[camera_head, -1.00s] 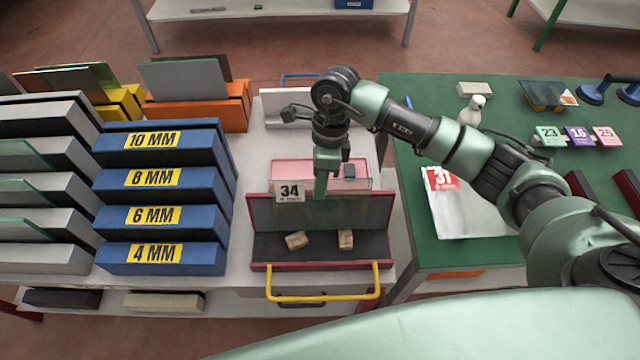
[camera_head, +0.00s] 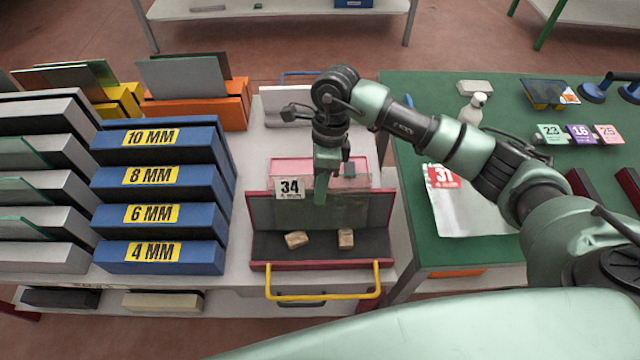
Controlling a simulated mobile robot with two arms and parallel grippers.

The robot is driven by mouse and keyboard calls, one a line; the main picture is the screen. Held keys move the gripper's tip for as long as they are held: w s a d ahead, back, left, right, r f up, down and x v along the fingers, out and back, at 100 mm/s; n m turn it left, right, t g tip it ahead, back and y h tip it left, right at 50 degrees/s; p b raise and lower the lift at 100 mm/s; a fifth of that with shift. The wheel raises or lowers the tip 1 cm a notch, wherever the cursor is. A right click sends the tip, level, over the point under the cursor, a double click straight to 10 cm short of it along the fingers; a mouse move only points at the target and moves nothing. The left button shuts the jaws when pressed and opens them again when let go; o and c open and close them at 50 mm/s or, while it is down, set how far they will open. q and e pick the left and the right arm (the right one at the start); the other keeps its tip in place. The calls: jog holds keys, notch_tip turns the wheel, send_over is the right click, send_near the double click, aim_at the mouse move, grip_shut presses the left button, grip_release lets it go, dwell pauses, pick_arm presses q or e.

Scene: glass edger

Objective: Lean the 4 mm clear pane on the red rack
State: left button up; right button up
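The red rack (camera_head: 386,243) stands on the pale bench in the middle of the view, with a dark grey back and base. A faint greenish clear pane (camera_head: 345,212) appears to lean against its back, though its edges are hard to make out. A white tag (camera_head: 290,188) reading 34 is at the rack's upper left. My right gripper (camera_head: 334,180) is over the top of the rack, pointing down. Its fingertips look apart, one in front of the rack's back and one behind it. My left gripper is not in view.
Two small wooden blocks (camera_head: 297,239) lie on the rack's base. A yellow handle (camera_head: 322,296) sticks out in front. Blue slots marked 10, 8, 6 and 4 MM (camera_head: 228,170) stand left. A green table (camera_head: 430,250) holding a spray bottle (camera_head: 473,110) is right.

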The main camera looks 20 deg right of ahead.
jog(key=b+v, duration=0.2)
jog(key=v, duration=0.4)
jog(key=shift+w+d+r, duration=0.15)
jog(key=shift+r, duration=0.75)
